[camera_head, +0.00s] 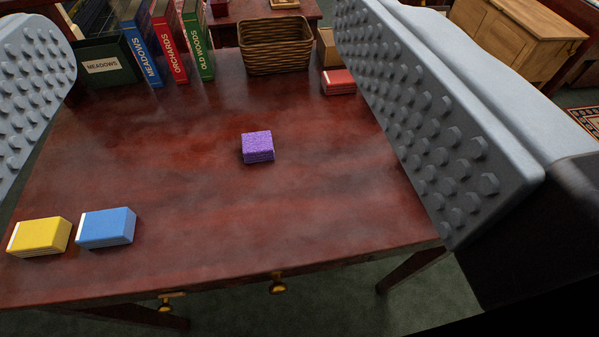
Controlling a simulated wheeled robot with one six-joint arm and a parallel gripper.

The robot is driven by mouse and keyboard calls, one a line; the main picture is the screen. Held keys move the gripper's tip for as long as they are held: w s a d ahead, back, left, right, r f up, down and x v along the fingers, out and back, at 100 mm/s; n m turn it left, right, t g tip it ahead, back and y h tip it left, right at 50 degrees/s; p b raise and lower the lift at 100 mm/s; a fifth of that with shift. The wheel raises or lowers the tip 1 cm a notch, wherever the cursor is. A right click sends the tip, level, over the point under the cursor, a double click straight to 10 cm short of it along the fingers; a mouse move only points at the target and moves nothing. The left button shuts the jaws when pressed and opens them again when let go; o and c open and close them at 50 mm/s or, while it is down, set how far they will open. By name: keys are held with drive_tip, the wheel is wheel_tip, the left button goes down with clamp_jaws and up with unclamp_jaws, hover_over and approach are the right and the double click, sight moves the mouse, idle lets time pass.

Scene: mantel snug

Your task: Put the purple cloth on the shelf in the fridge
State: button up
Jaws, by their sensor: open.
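The purple cloth (258,147) is a small folded block lying on the dark red wooden table (190,180), near the middle of the picture. My gripper (215,110) is open and empty, with its two grey studded fingers wide apart at the left and right sides of the picture. The cloth shows between the fingers but farther off, and neither finger touches it. No fridge and no fridge shelf are in view.
A yellow block (39,237) and a blue block (106,228) lie at the table's front left. Books (168,42), a dark green box (108,66), a wicker basket (275,46) and a red block (338,82) line the back. The table around the cloth is clear.

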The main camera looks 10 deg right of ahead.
drive_tip(key=shift+o, duration=0.3)
drive_tip(key=shift+s, duration=0.2)
drive_tip(key=g, duration=1.7)
hover_over(257, 141)
wheel_tip(257, 141, down, 15)
wheel_tip(257, 141, down, 17)
drive_tip(key=shift+f, duration=0.2)
drive_tip(key=c, duration=1.1)
drive_tip(key=shift+r, duration=0.2)
wheel_tip(257, 141, up, 10)
drive_tip(key=shift+f, duration=0.1)
